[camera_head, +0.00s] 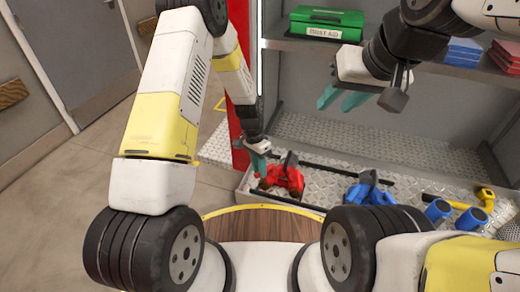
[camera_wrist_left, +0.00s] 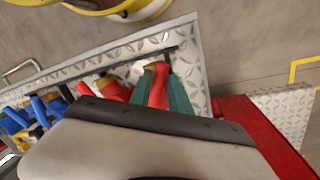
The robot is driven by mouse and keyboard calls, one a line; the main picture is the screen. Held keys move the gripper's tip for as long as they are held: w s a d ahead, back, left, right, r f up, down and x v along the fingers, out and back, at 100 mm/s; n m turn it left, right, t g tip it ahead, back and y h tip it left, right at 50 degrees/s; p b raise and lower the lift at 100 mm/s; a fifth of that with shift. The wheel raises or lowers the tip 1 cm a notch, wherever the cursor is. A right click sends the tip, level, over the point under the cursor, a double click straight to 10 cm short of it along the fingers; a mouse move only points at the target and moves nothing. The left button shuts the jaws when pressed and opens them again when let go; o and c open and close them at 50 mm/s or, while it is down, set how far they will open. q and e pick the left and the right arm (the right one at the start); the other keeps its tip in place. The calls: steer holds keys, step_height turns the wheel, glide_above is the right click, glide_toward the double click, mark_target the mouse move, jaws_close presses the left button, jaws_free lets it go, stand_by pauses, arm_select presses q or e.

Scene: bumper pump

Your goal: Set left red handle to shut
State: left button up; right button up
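A red fitting (camera_head: 285,178) sits at the left end of the metal tray, next to a blue one. My left gripper (camera_head: 260,166) reaches down at its left side. In the left wrist view, a red handle (camera_wrist_left: 158,88) stands between the teal fingers of my left gripper (camera_wrist_left: 162,92), which lie close against both its sides and look shut on it. Part of the handle and the red fitting's body are hidden behind the gripper housing. My right gripper (camera_head: 340,98) is open and empty, high in front of the shelf.
A red post (camera_head: 239,95) rises close behind my left arm. A green first aid box (camera_head: 326,22) is on the shelf above.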

arm_select(q)
jaws_close()
stand_by(1.1)
